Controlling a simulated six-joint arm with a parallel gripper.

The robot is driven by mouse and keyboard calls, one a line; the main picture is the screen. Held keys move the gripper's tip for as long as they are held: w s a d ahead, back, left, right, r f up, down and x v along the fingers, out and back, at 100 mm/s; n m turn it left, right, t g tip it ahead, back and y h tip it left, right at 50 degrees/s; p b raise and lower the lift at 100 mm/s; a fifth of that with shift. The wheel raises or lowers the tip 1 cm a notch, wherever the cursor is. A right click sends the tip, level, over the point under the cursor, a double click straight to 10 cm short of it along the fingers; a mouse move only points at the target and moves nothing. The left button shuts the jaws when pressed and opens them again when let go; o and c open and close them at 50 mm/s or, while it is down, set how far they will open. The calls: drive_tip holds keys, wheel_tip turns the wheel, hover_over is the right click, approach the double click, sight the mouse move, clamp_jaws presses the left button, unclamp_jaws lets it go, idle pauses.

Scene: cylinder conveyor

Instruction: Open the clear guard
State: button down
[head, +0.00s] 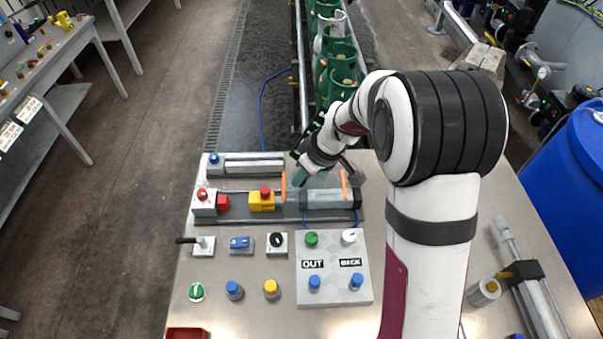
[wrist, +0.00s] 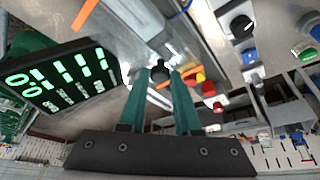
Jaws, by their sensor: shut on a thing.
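The clear guard (head: 322,181) is a see-through cover with orange edges over a grey fixture in the middle of the bench in the head view. One orange edge (wrist: 86,13) shows at the top of the wrist view. My gripper (head: 299,178) is at the guard's left part, reaching down from behind it. In the wrist view its two teal fingers (wrist: 168,72) are close together around a small dark knob-like part (wrist: 160,74) at the guard. My wrist and the fingers partly hide the contact and the guard, so its exact tilt is hard to tell.
A yellow box with a red button (head: 263,199) and a red switch box (head: 204,203) stand left of the guard. A grey panel (head: 334,290) with knobs labelled OUT and BACK lies in front. Green gas cylinders (head: 342,58) line up behind the bench.

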drive_tip(key=c, duration=0.6)
unclamp_jaws()
drive_tip(key=v, duration=1.5)
drive_tip(key=shift+r, duration=0.4)
drive_tip(key=shift+s+d, duration=0.1)
drive_tip(key=shift+s, duration=0.05)
drive_tip(key=s+f+m+g, duration=0.1)
drive_tip(key=s+f+m, duration=0.1)
drive_tip(key=s+m, duration=0.5)
drive_tip(key=s+f+m+g+h, duration=0.1)
drive_tip(key=s+m, duration=0.6)
drive_tip(key=s, duration=1.3)
drive_tip(key=shift+f+m+g, duration=0.3)
drive_tip(key=shift+f+g, duration=0.25)
drive_tip(key=shift+g, duration=0.15)
